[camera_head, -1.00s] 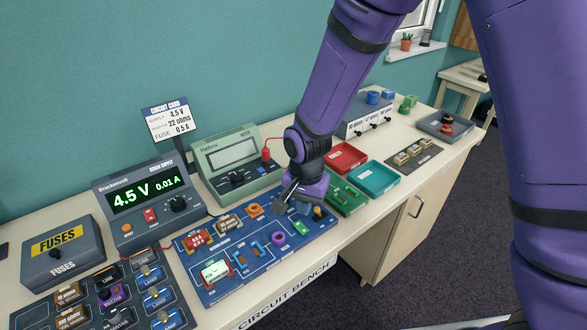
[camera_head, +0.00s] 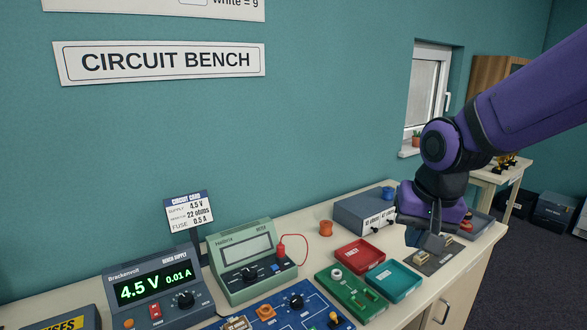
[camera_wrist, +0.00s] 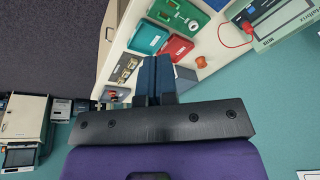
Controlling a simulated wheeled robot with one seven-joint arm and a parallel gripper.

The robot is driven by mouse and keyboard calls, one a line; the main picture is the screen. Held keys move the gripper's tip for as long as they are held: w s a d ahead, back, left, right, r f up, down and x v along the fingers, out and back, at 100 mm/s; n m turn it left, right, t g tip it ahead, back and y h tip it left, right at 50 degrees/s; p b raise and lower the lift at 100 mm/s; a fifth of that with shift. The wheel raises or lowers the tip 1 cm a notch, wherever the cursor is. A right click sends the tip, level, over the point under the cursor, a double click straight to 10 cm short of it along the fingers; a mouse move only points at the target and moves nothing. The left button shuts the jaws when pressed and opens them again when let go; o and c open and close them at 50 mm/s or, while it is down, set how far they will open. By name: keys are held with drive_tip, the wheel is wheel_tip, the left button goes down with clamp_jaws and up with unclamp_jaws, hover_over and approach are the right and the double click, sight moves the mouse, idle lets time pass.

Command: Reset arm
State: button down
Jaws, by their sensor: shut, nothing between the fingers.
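My gripper (camera_head: 437,238) is at the right part of the circuit bench in the head view, above the dark plate with small tan parts (camera_head: 426,262). Its fingers are together and hold nothing. In the wrist view the closed fingers (camera_wrist: 154,78) point over the bench, near the red tray (camera_wrist: 178,47) and the teal tray (camera_wrist: 148,38). My purple arm reaches in from the right edge of the head view.
The bench supply (camera_head: 155,290) reads 4.5 V and 0.01 A. A green meter (camera_head: 245,262), a blue circuit board (camera_head: 290,312), a green board (camera_head: 350,292) and a grey box (camera_head: 365,212) stand on the bench. An orange spool (camera_head: 326,228) stands behind the trays. Dark floor lies right.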

drive_tip(key=s+d+r+n+t, duration=0.1)
drive_tip(key=s+d+r, duration=0.3)
drive_tip(key=s, duration=0.3)
drive_tip(key=s+d+r+n+t, duration=0.1)
drive_tip(key=s+d+r, duration=0.4)
drive_tip(key=s, duration=0.2)
drive_tip(key=shift+s+d+t+h, duration=0.2)
drive_tip(key=shift+d+t+h, duration=0.1)
drive_tip(key=shift+h, duration=0.1)
